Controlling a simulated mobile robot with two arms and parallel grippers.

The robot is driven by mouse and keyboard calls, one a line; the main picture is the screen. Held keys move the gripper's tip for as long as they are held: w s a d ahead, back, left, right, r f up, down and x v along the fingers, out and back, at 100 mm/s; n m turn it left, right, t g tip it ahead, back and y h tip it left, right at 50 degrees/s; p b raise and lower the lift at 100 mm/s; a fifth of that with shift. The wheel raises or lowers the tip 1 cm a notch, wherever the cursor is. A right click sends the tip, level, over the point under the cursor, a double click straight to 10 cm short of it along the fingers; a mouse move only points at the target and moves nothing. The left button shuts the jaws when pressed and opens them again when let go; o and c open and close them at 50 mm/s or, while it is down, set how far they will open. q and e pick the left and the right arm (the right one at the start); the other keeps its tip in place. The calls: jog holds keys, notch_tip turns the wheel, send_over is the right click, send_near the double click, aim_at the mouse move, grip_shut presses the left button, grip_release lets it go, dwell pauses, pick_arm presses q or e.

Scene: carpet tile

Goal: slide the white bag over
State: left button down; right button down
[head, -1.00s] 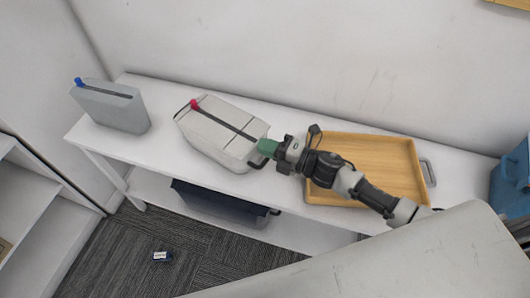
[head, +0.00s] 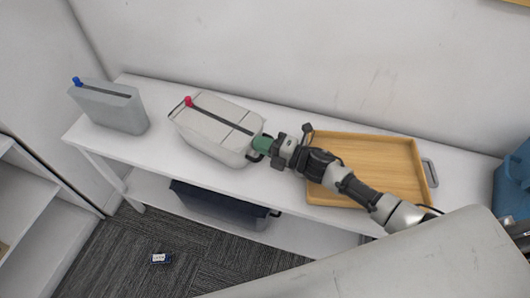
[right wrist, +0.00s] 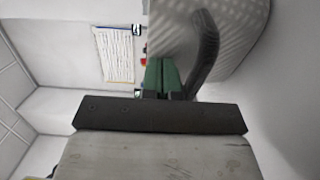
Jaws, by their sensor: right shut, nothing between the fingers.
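The white bag (head: 213,128) lies on the white shelf top, with a dark zip line and a red tag (head: 188,101) at its far left end. My right gripper (head: 262,144) is at the bag's right end, beside its dark handle. Its green fingers are shut with nothing between them and appear to press against the bag's end. In the right wrist view the shut green fingers (right wrist: 161,76) are beside the dark handle loop (right wrist: 206,50) and the pale bag (right wrist: 240,35). The left gripper is out of view.
A grey bag (head: 112,106) with a blue tag stands left of the white bag, with bare shelf (head: 158,112) between them. A wooden tray (head: 390,160) lies to the right, under my arm. A dark bin (head: 215,203) is on the lower shelf. A blue container (head: 514,180) is far right.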

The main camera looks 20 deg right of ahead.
jog(key=shift+w, duration=0.45)
jog(key=shift+s, duration=0.1)
jog(key=v, duration=1)
jog(key=shift+s+d+b, duration=0.25)
jog(key=shift+b, duration=0.1)
